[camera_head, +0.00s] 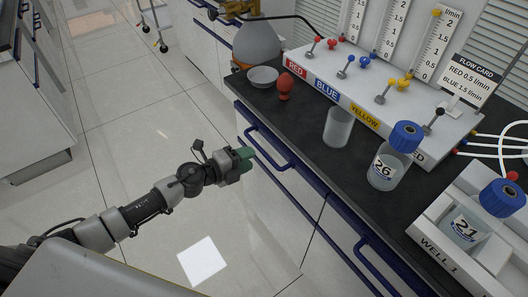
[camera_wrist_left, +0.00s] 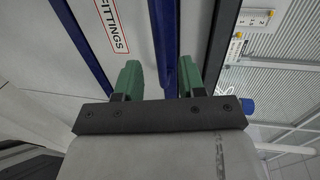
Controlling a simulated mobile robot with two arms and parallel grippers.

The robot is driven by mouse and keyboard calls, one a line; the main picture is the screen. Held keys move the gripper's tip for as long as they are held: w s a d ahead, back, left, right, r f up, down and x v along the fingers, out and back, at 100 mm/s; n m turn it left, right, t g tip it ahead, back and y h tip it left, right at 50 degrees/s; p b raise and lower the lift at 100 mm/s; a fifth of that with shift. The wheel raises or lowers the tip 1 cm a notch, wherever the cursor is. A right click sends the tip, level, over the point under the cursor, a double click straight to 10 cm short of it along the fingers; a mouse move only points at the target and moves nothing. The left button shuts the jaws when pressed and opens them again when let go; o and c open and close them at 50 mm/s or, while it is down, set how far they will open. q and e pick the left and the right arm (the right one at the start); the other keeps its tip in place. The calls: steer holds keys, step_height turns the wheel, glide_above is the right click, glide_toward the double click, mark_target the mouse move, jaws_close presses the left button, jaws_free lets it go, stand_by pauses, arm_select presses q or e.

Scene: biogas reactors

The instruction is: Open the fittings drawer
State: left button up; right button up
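The fittings drawer (camera_wrist_left: 132,48) is a pale front with a FITTINGS label (camera_wrist_left: 112,25) in the left wrist view. It looks shut. Its blue bar handle (camera_head: 270,148) shows on the bench front in the head view. The right gripper is in neither view.
The dark bench top (camera_head: 305,120) holds a white bowl (camera_head: 263,76), a red bulb (camera_head: 285,86), an empty beaker (camera_head: 338,127) and a bottle marked 26 (camera_head: 388,165). Another blue handle (camera_head: 378,265) is farther right.

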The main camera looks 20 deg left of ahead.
mark_target(264, 151)
arm_select(q)
steer(key=x, duration=0.6)
steer(key=shift+w+d, duration=0.1)
steer(key=shift+w, duration=0.1)
steer(key=shift+c, duration=0.2)
jaws_close()
